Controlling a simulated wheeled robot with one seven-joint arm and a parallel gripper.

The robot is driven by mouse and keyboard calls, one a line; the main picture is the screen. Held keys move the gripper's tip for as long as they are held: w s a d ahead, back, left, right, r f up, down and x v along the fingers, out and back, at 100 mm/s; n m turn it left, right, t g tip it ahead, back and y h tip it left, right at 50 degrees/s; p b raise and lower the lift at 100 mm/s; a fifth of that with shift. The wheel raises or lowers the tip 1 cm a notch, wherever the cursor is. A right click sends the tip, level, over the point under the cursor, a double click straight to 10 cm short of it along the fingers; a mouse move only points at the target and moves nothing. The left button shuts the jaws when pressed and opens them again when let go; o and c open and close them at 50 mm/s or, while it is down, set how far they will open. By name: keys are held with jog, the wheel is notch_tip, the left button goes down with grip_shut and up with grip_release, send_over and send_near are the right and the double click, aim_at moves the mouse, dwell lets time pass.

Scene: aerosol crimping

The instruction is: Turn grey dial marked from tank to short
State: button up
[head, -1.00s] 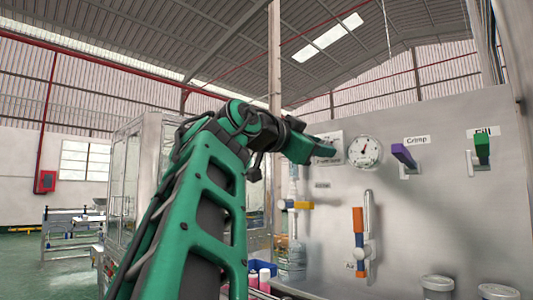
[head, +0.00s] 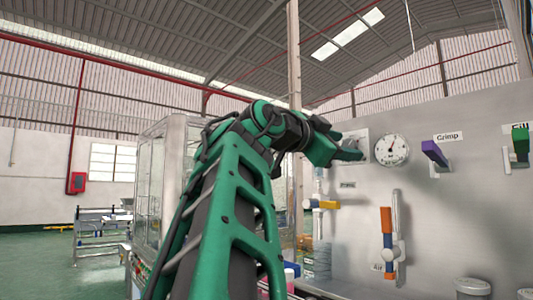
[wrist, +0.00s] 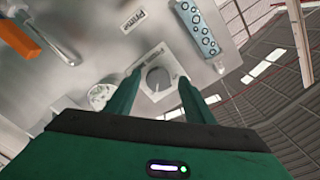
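The grey dial (wrist: 158,80) sits on a pale square plate (wrist: 152,96) on the metal panel, seen in the wrist view between my fingers. Its markings are too small to read. In the head view the plate (head: 357,139) is partly hidden behind my gripper (head: 352,153). In the wrist view my gripper (wrist: 158,92) is open, one finger on each side of the dial, and nothing is held. I cannot tell whether the fingertips touch the panel or the dial.
A round gauge (head: 392,149) is just right of the plate. A purple Crimp lever (head: 434,152), a green Fill lever (head: 519,140), an orange handle (head: 386,226) and a yellow-handled valve (head: 328,204) stick out of the panel (head: 450,215). Lidded containers (head: 473,287) stand below.

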jog(key=v, duration=1)
jog(key=shift+s+a, duration=0.15)
jog(key=shift+a, duration=0.1)
dwell(0.6)
